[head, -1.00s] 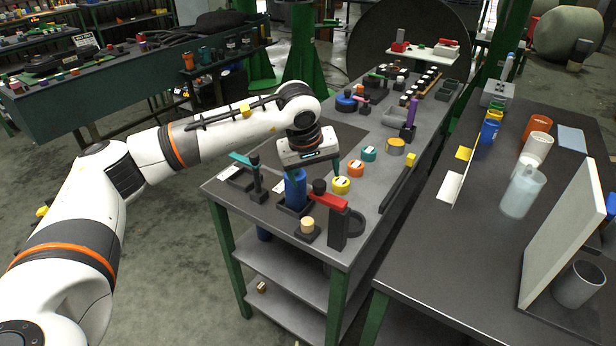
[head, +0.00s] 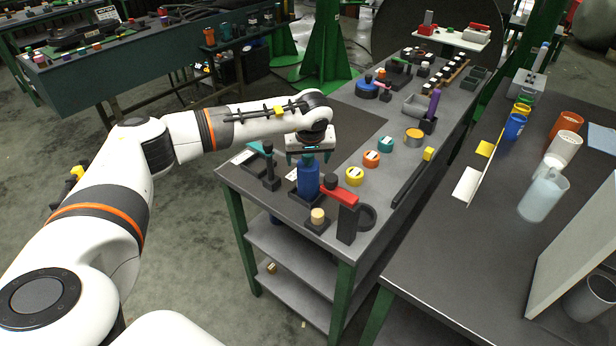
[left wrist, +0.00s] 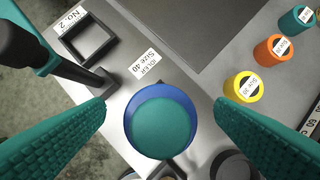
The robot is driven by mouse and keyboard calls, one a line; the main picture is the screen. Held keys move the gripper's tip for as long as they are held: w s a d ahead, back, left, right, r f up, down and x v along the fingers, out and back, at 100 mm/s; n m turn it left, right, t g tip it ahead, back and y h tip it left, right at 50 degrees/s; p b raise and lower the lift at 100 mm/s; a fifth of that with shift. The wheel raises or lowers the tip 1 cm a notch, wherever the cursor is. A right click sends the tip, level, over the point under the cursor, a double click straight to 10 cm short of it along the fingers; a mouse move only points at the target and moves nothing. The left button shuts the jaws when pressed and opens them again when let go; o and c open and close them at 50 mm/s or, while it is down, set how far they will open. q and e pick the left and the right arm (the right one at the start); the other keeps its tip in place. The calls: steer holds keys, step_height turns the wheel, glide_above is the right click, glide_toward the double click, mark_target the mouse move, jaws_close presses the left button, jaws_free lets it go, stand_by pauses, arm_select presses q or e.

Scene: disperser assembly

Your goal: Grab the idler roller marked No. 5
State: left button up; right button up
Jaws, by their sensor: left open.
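A blue upright cylinder (head: 307,180) stands in a dark square holder at the near left corner of the grey workbench. In the left wrist view the blue cylinder (left wrist: 130,122) has a teal round top, and a label beside it (left wrist: 143,65) reads Idler, Size 40. I cannot read a No. 5 mark anywhere. My left gripper (head: 308,160) is open just above the cylinder. Its teal fingers show either side of it in the left wrist view (left wrist: 160,108), apparently not pressed on it. My right gripper is not in view.
A black post (head: 270,170) stands left of the cylinder, and a black stand with a red arm (head: 341,197) is close at its right. A second table (head: 480,245) is at right.

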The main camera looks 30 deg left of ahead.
arm_select(q)
steer(key=shift+x, duration=1.05)
steer(key=shift+w+r, duration=0.1)
jaws_close()
